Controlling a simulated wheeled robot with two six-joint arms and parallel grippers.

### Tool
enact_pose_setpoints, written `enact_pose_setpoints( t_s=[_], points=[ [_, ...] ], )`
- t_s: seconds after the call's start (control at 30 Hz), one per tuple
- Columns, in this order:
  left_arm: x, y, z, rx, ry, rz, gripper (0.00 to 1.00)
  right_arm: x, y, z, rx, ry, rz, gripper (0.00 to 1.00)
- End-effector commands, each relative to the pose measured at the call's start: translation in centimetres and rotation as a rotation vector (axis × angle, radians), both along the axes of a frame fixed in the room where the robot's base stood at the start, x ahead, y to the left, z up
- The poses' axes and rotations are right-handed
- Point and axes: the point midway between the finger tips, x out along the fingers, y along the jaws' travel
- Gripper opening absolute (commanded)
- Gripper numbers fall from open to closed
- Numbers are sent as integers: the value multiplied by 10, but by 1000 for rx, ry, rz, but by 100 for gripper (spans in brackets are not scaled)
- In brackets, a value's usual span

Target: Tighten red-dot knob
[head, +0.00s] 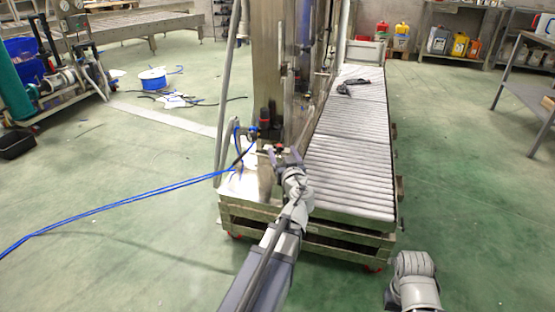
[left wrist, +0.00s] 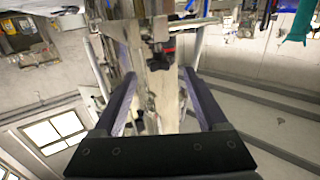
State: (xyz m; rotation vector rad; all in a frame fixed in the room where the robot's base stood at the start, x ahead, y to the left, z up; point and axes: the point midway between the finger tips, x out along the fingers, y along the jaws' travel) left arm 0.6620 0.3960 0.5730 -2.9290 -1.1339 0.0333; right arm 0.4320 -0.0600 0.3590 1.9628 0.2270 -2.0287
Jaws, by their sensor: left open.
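In the left wrist view, a black knob with red on it (left wrist: 160,62) sits on the machine's metal post, beyond and between my open fingers. My left gripper (left wrist: 161,85) is open, with one finger on each side of the view and nothing held between them. The gripper partly hides this area. My right gripper is not visible.
A roller conveyor (head: 348,160) runs along the right of the machine, with a dark object (head: 353,86) lying on it. Blue hoses (head: 120,208) cross from the left to the machine. Green floor (head: 130,240) is open in front on both sides.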

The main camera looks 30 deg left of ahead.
Motion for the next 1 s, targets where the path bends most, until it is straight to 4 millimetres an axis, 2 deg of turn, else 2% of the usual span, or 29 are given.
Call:
enact_pose_setpoints(
  t_s=[0.03,0.1,0.47,0.9,1.0],
  points=[
    [1,2,-9,3,-8,-5,75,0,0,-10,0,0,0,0],
    [2,3,-9,6,-16,-12,75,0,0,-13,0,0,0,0],
    [8,8,-7,7,-20,-13,75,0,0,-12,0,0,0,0],
    [55,48,-8,7,-20,-13,75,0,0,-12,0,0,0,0],
    [60,54,-8,7,-20,-13,75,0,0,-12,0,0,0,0]
  ],
)
